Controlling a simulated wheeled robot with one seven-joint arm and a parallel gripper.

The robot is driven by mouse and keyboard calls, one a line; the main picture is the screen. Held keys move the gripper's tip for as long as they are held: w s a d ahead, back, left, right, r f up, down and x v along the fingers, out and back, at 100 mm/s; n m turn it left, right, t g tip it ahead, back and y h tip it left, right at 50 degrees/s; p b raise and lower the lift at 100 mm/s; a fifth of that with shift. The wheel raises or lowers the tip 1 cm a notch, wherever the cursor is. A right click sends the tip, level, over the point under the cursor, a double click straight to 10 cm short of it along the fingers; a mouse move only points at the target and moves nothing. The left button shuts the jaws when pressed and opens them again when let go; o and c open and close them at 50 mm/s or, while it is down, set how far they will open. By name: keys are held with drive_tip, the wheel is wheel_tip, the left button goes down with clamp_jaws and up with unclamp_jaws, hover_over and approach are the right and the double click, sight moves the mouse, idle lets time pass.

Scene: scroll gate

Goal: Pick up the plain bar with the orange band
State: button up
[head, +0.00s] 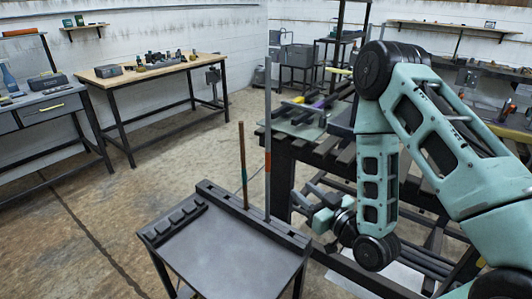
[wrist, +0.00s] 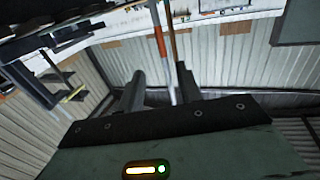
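A tall plain grey bar with an orange-red band (head: 267,166) stands upright in the slotted rail at the back of a small dark stand (head: 228,262). A second upright bar (head: 243,150), brownish with a teal band, stands just left of it. My gripper (head: 297,197) is to the right of both bars, with its fingers pointing left, and looks apart from them. In the wrist view my gripper (wrist: 160,70) is open, with the orange-banded bar (wrist: 160,42) seen between the two fingers. The brownish bar (wrist: 172,38) appears close beside it. Nothing is held.
A dark slatted workbench (head: 330,150) with several tools stands behind and right of my gripper. The small stand's top is bare apart from a row of small dark blocks (head: 176,219) along its left edge. A wooden-topped table (head: 155,70) is farther back left. Floor is open between.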

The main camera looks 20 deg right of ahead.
drive_tip(key=w+b, duration=0.1)
drive_tip(key=b, duration=0.4)
approach(269, 165)
drive_tip(key=x, duration=0.5)
drive_tip(key=shift+r, duration=0.25)
drive_tip(key=shift+f+p+x, duration=0.2)
drive_tip(key=shift+p+x, duration=0.3)
drive_tip(key=shift+x, duration=0.95)
drive_tip(key=shift+f+p+x, duration=0.2)
drive_tip(key=shift+p+x, duration=0.3)
drive_tip(key=shift+x, duration=0.95)
drive_tip(key=shift+c, duration=0.2)
clamp_jaws()
